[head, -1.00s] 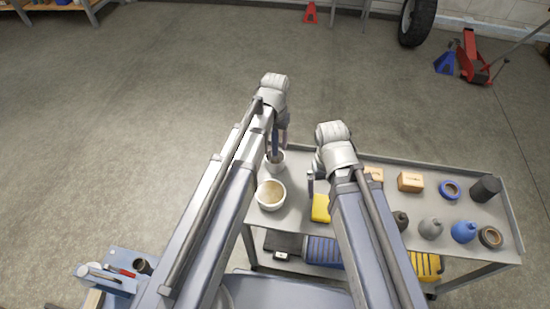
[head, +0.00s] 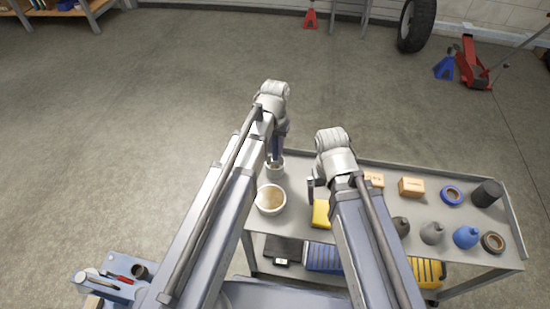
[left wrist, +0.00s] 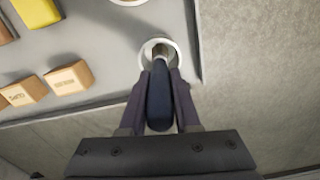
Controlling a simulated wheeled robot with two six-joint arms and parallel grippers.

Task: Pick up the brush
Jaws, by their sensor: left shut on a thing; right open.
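The brush (left wrist: 158,108) has a dark blue handle and a metal collar. It stands with its lower end inside a small white cup (left wrist: 147,53); the bristles are hidden. My left gripper (left wrist: 160,78) is shut on the handle, one finger on each side, above the cup. In the head view the left gripper (head: 279,146) is over the same cup (head: 275,170) at the cart's left end.
Floor to the left is clear.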

